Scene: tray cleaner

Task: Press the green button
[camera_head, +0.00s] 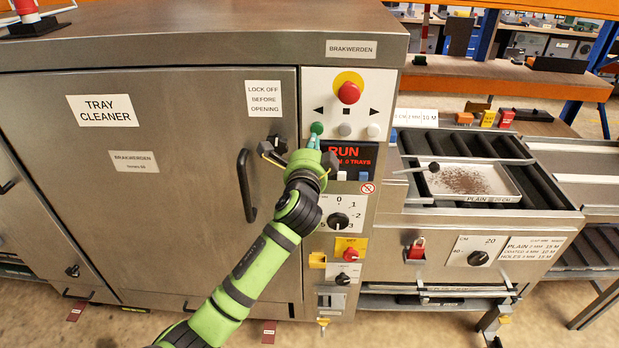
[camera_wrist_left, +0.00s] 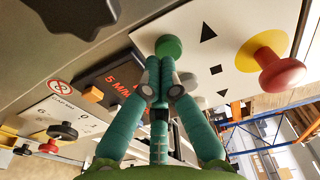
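The green button (camera_head: 317,128) is at the left of the button row on the white control panel of the tray cleaner. It also shows in the left wrist view (camera_wrist_left: 168,46). My left gripper (camera_head: 313,141) is at the panel with its fingers pointing at the button. In the wrist view its two teal fingers (camera_wrist_left: 160,72) come together at the tips, shut and with nothing seen between them. The tips overlap the button's lower edge in that view; I cannot tell whether they touch or press it. My right gripper is not in view.
A red emergency knob (camera_head: 348,92) on a yellow disc sits above the button row, with two pale buttons to the right. A display (camera_head: 347,155) below reads RUN. A black door handle (camera_head: 246,186) stands out left of my arm. A tray (camera_head: 470,182) lies on rollers at the right.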

